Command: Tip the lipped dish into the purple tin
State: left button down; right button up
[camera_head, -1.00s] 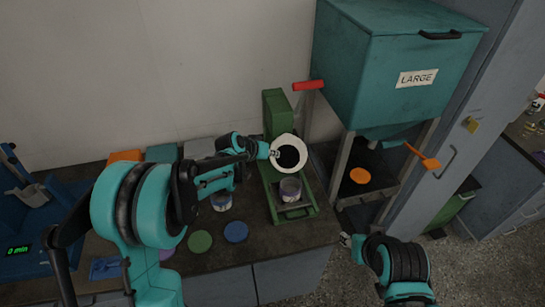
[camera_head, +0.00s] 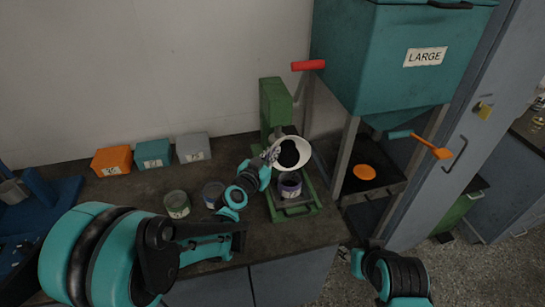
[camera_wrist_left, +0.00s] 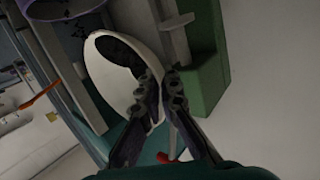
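The lipped dish (camera_head: 305,153) is white, with dark material inside. My left gripper (camera_head: 271,156) is shut on its rim and holds it above the green stand. In the left wrist view the fingers (camera_wrist_left: 163,88) pinch the edge of the dish (camera_wrist_left: 103,82), which looks tilted there, with dark material still in it. The purple tin (camera_head: 290,188) stands upright on the green stand, just below the dish. A purple rim (camera_wrist_left: 62,9) shows at the top of the left wrist view. My right gripper (camera_head: 344,254) is low at the right, too small to read.
Two more tins, one with a green band (camera_head: 177,206) and one greyish (camera_head: 213,194), stand left of the green stand (camera_head: 274,103). Orange, teal and grey boxes (camera_head: 193,149) line the wall. A large teal hopper (camera_head: 395,60) with an orange-tipped lever (camera_head: 432,148) rises at the right.

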pick_arm(q)
jog(key=shift+s+d+f+t+b, duration=0.1)
jog(key=shift+s+f+t+b, duration=0.25)
jog(key=shift+b, duration=0.5)
jog(key=shift+s+d+r+m+t+h, duration=0.1)
jog(key=shift+s+r+m+t+h, duration=0.05)
jog(key=shift+r+m+t+h, duration=0.2)
jog(key=shift+s+d+f+m+t+h, duration=0.15)
jog(key=shift+s+m+t+h, duration=0.1)
jog(key=shift+s+m+t, duration=0.65)
jog(key=w+r+n+g+p, duration=0.1)
jog(key=p, duration=0.2)
jog(key=w+r+n+g+y+p, duration=0.1)
jog(key=g+p, duration=0.1)
jog(key=p, duration=0.2)
jog(key=shift+w+a, duration=0.25)
jog(key=shift+a, duration=0.05)
jog(key=shift+w+f+n, duration=0.1)
jog(key=shift+n, duration=0.15)
jog(key=shift+f, duration=0.1)
